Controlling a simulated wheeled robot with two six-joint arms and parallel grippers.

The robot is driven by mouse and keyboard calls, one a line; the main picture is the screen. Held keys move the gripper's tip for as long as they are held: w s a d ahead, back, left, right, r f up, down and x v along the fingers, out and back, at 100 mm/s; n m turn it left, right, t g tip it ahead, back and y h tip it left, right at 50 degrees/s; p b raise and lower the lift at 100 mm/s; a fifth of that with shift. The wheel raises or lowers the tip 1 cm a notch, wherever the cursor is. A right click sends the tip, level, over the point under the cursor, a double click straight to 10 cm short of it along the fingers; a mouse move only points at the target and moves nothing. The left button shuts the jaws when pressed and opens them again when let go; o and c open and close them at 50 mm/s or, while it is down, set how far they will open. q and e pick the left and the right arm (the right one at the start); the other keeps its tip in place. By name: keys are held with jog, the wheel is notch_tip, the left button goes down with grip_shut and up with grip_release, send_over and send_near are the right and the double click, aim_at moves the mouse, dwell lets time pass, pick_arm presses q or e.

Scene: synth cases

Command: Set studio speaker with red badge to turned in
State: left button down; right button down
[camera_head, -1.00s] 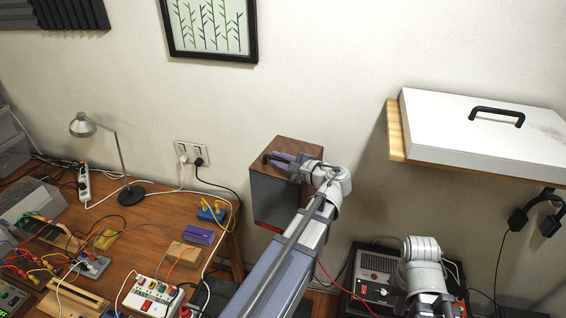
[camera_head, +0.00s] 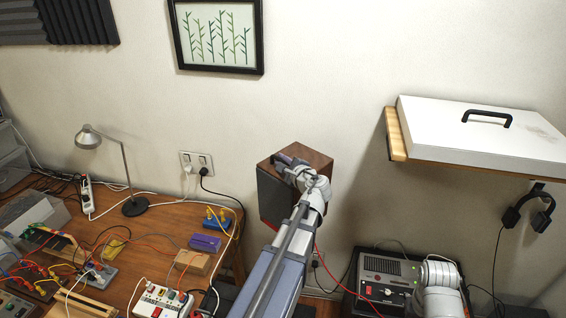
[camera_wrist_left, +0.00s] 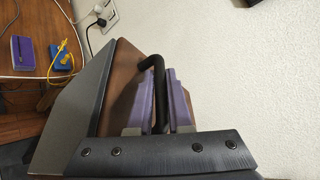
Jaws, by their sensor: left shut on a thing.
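The studio speaker (camera_head: 317,160) has a brown wood cabinet and a dark front (camera_head: 270,195). It stands out from the wall in the middle of the head view, its front facing left and toward me. In the left wrist view its dark front (camera_wrist_left: 78,100) and wood side (camera_wrist_left: 121,82) show. A black bar handle (camera_wrist_left: 158,68) is on it. My left gripper (camera_head: 287,161) is at the speaker's top; its purple fingers (camera_wrist_left: 160,100) are shut around the handle.
A wooden bench (camera_head: 165,215) with cables, a lamp (camera_head: 128,175) and a purple box (camera_head: 204,242) is at left. A shelf with a white case (camera_head: 480,130) and hanging headphones (camera_head: 530,212) is at right. A dark power unit (camera_head: 385,275) sits below.

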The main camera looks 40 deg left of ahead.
pick_arm(q)
jog(key=c, duration=1.1)
grip_release()
jog(key=shift+s, duration=0.1)
jog(key=p+v, duration=0.1)
jog(key=v, duration=0.6)
jog(key=shift+s+d+r+p, duration=0.1)
jog(key=shift+s+d+p, duration=0.05)
jog(key=shift+d+p, duration=0.15)
